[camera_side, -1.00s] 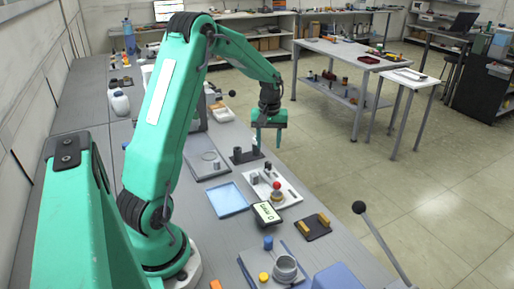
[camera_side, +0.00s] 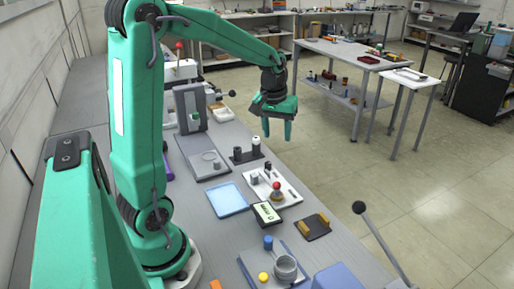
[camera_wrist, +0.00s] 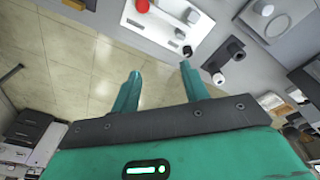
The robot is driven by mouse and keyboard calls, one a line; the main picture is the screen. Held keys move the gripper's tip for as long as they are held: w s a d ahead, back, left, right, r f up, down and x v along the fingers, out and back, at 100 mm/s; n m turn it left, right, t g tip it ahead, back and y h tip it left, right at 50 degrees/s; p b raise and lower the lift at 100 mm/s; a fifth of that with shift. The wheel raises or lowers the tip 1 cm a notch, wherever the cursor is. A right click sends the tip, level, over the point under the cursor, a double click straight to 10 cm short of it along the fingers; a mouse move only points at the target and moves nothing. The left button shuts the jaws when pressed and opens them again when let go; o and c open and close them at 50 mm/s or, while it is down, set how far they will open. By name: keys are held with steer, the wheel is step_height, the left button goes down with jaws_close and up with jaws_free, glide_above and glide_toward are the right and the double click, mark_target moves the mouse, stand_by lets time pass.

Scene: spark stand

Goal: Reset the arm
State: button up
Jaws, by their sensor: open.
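My gripper (camera_side: 278,128) hangs at the end of my green arm in the side view, pointing down, above and beyond the right edge of the workbench. Its two green fingers are apart with nothing between them. In the wrist view the open fingers (camera_wrist: 160,88) show with bare floor and the bench edge beyond them. The gripper touches nothing.
The grey bench (camera_side: 212,262) holds a blue tray (camera_side: 227,199), a white panel with a red knob (camera_side: 277,188), a small display (camera_side: 267,214), a dark block with two posts (camera_side: 246,153) and an upright grey panel (camera_side: 190,108). Open floor (camera_side: 420,190) lies to the right.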

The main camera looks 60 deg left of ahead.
steer(key=s+d+r+m+t, duration=0.2)
steer(key=s+d+r+m, duration=0.1)
steer(key=s+d, duration=0.4)
steer(key=s+d+r+m+t, duration=0.2)
steer(key=s+d+m, duration=0.3)
steer(key=s+d, duration=0.2)
steer(key=shift+s+d+r+h, duration=0.3)
steer(key=shift+s+r, duration=0.1)
steer(key=shift+s, duration=0.25)
